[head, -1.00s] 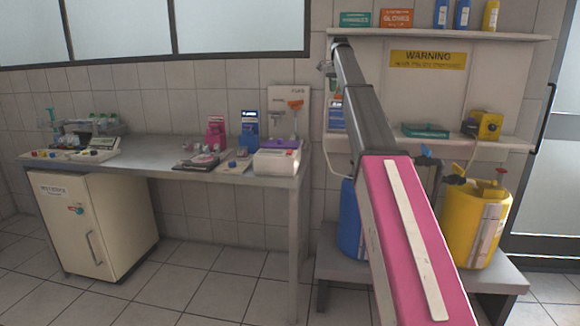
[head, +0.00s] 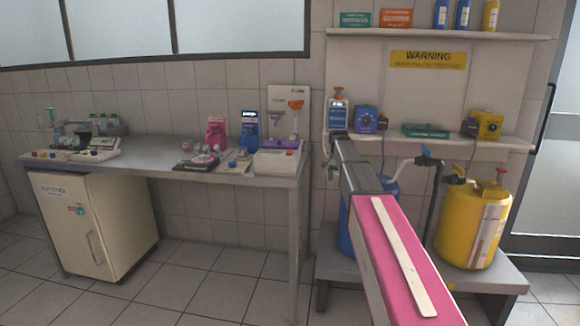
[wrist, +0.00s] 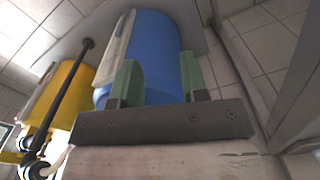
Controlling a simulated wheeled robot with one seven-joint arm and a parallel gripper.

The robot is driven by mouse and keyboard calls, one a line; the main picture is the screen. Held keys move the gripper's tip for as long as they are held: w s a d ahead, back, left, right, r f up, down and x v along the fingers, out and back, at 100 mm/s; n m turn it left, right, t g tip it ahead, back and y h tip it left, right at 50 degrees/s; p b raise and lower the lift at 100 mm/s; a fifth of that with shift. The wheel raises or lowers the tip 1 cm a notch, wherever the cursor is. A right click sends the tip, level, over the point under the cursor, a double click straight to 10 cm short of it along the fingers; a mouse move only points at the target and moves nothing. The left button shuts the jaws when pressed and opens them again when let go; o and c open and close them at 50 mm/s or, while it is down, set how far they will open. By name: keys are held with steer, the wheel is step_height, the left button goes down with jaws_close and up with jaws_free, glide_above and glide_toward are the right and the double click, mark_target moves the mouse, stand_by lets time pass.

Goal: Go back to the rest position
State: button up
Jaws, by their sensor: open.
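My gripper (wrist: 160,80) shows in the wrist view with its two green fingers apart and nothing between them. The blue barrel (wrist: 157,45) lies beyond the fingers in that view; I cannot tell how far off. In the head view my arm stretches forward toward the shelf unit, and its far end covers part of the blue barrel (head: 347,232). The fingers cannot be made out in the head view.
A yellow barrel (head: 470,228) stands right of my arm on a low grey bench (head: 490,272). A lower shelf (head: 460,139) holds a blue pump (head: 366,119) and a yellow pump (head: 482,124). A lab table (head: 150,157) stands left. The floor in front is clear.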

steer(key=s+f+n, duration=0.2)
steer(key=s+f, duration=1.1)
steer(key=s, duration=0.4)
steer(key=s+a+f+n, duration=0.1)
steer(key=s+f+n, duration=0.2)
steer(key=s+f, duration=1.1)
steer(key=s, duration=0.3)
steer(key=shift+s+n, duration=0.2)
steer(key=shift+n, duration=0.1)
